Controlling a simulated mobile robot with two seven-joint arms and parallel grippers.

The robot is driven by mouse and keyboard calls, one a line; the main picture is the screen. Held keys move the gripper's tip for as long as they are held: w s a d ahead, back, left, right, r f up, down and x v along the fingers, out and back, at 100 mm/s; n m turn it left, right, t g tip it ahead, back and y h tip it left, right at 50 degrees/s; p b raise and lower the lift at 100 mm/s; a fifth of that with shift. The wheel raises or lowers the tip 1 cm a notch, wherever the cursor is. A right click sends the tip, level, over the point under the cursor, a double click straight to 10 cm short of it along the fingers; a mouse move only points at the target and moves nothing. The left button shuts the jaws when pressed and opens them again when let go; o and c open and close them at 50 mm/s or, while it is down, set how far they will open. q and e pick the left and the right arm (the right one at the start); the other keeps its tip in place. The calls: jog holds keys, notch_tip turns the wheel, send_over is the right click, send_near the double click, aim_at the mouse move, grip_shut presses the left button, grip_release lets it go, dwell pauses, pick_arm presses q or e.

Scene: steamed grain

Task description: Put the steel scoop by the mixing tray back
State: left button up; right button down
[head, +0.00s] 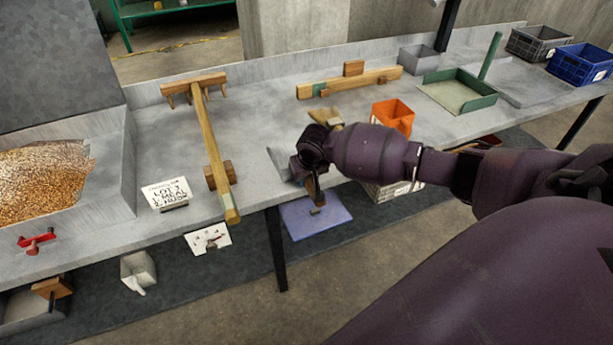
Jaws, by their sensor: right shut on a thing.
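My right arm reaches in from the right, and its dark purple gripper (308,178) is over the front edge of the grey bench. It is shut on what looks like the steel scoop (281,164). A grey metal part shows left of the fingers and a short brown handle hangs below them. The gripper and wrist hide much of the scoop, and I cannot tell whether it touches the bench. At the far left a large grey metal tray (112,187) holds a heap of grain (45,180). My left gripper is not in view.
A wooden T-shaped rake (210,140) lies left of the gripper, near a lettered card (167,194). Behind are a wooden bar (350,83), an orange bin (393,115) and a green-edged tray (482,103). A blue board (315,215) is below the bench edge.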

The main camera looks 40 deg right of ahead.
jog(key=shift+f, duration=0.2)
jog(key=c, duration=0.8)
grip_release()
jog(key=shift+o, duration=0.2)
jog(key=p+v, duration=0.1)
jog(key=v, duration=0.4)
jog(key=shift+w+p, duration=0.15)
jog(key=shift+p, duration=0.2)
jog(key=p+v, duration=0.1)
jog(key=v, duration=0.4)
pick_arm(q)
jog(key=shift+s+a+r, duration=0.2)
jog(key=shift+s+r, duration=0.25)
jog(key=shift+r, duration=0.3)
pick_arm(e)
jog(key=shift+r, duration=0.45)
